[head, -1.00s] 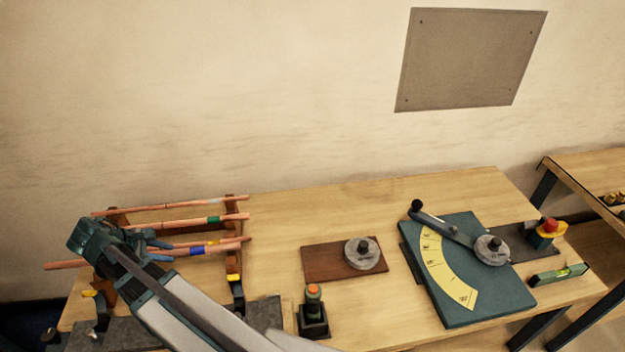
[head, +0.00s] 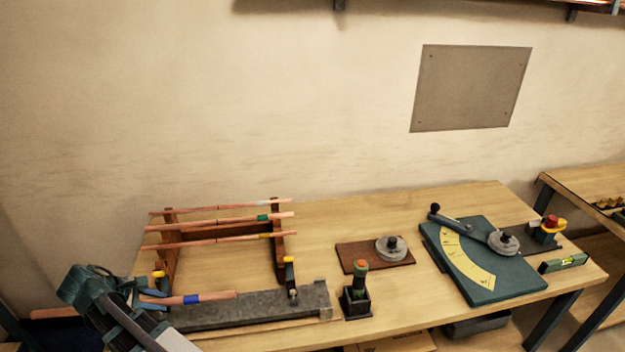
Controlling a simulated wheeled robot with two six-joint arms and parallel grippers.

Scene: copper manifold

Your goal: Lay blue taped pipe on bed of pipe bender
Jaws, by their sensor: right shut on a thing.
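The blue taped pipe (head: 215,296) is a copper pipe with a blue band, at the lower left of the head view. My right gripper (head: 150,294) is shut on it, left of the blue band. The pipe lies roughly level in the picture, in front of the rack, and its left end sticks out past my gripper. The pipe bender (head: 492,285) stands at the right of the bench. It has a teal plate, a yellow scale, a grey round former (head: 503,243) and a black-knobbed lever (head: 457,222). My left gripper is out of view.
A wooden rack (head: 281,245) holds copper pipes with white, green and yellow tape. A grey slab with yellow-topped clamps (head: 255,307) lies in front.

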